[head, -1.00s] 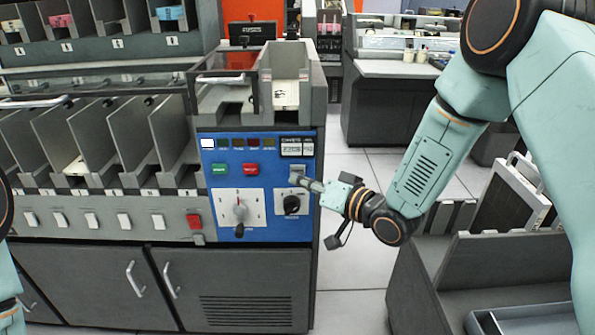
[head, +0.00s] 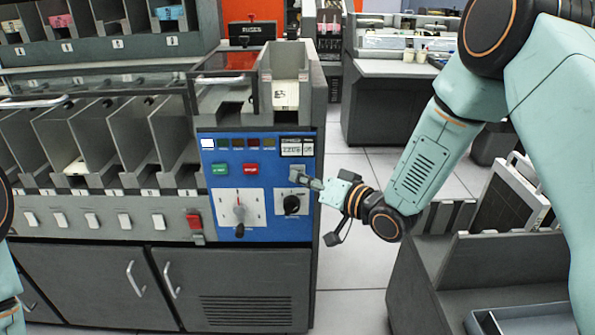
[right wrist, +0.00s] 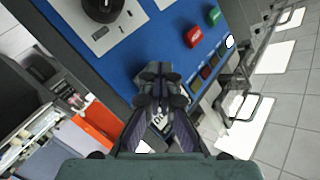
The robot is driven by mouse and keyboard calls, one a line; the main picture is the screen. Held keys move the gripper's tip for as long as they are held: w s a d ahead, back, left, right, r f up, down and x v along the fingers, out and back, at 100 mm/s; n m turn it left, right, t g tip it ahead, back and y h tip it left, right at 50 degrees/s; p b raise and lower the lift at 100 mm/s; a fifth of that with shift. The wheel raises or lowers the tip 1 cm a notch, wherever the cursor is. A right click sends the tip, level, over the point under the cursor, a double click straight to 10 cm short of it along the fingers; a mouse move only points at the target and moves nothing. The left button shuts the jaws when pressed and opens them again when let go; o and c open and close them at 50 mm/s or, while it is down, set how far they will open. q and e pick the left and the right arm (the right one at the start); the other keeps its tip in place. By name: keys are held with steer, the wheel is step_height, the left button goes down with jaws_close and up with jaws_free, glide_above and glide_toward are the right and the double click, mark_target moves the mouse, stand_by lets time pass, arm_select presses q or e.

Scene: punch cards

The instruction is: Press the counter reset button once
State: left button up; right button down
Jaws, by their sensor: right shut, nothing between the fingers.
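The blue control panel (head: 264,218) is on the front of the grey machine. Its small counter display (head: 297,147) is at the upper right, with digits too small to read surely. Just below it is a small grey button plate (head: 298,168), partly covered by my right gripper (head: 296,177). The right gripper is shut and empty, its tips at or very close to this plate; I cannot tell whether they touch. In the right wrist view the closed fingers (right wrist: 160,75) point at the blue panel and hide the button.
A green button (head: 219,169), a red button (head: 251,169), a lever dial (head: 239,212) and a black knob (head: 291,204) share the panel. Card pockets (head: 85,150) run to the left. A grey cabinet (head: 480,262) stands at the right, with open floor between.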

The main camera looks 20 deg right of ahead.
steer(key=shift+w+d, duration=0.1)
steer(key=shift+w, duration=0.35)
stand_by(0.5)
stand_by(0.3)
steer(key=shift+s+a+p, duration=0.2)
steer(key=shift+s+p, duration=0.15)
steer(key=shift+s, duration=0.5)
steer(key=shift+s+a+p, duration=0.2)
steer(key=shift+s+a, duration=0.05)
steer(key=shift+s, duration=0.55)
steer(key=shift+s+a+p, duration=0.15)
steer(key=shift+s+a, duration=0.05)
steer(key=shift+s, duration=0.6)
steer(key=shift+s+a+p, duration=0.2)
steer(key=shift+s+a, duration=0.05)
steer(key=shift+s, duration=0.55)
